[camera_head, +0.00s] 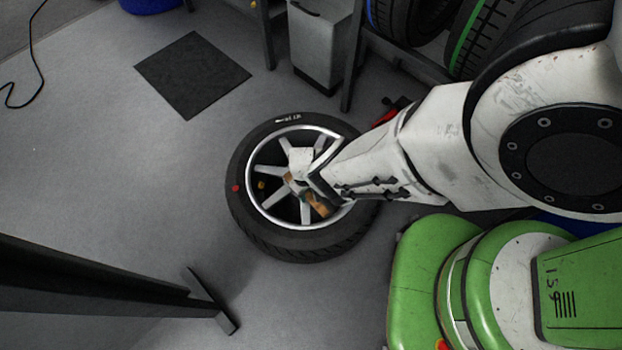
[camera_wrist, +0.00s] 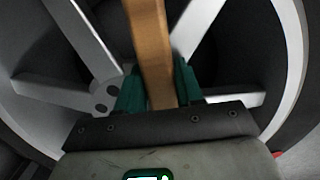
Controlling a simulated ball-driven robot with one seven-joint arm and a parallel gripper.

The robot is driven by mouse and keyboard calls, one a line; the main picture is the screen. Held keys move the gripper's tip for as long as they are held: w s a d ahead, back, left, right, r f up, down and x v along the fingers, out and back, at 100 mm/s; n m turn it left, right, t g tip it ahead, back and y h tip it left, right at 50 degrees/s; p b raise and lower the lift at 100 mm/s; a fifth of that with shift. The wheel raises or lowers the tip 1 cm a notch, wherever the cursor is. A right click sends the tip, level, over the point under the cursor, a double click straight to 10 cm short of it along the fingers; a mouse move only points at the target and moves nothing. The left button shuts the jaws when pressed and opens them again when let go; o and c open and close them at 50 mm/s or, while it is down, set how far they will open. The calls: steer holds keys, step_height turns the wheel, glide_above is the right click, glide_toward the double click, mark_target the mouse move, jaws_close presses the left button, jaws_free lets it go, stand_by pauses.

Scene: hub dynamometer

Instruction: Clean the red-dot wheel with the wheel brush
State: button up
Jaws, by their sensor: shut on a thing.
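The red-dot wheel (camera_head: 245,215) lies flat on the floor in the head view, with a black tyre and silver spokes. Its red dot (camera_head: 235,188) shows on the left side of the tyre.
A dark square mat (camera_head: 193,75) lies on the floor at the upper left. Several tyres (camera_head: 480,35) stand on a rack at the upper right, beside a grey cabinet (camera_head: 318,45). A dark metal leg (camera_head: 100,280) crosses the lower left. Floor left of the wheel is clear.

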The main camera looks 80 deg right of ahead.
steer(key=shift+s+a+p, duration=0.2)
steer(key=shift+a+p, duration=0.2)
steer(key=shift+a, duration=0.2)
steer(key=shift+s+a, duration=0.25)
steer(key=shift+s, duration=0.1)
steer(key=shift+s+d, duration=1.4)
steer(key=shift+d, duration=0.05)
jaws_close()
steer(key=shift+s+d+f+b, duration=0.1)
steer(key=shift+s+d+b, duration=0.25)
steer(key=shift+s+d, duration=1.05)
steer(key=shift+w+d, duration=0.1)
steer(key=shift+w, duration=0.05)
steer(key=r+p, duration=0.6)
steer(key=shift+w, duration=0.25)
steer(key=shift+r, duration=0.1)
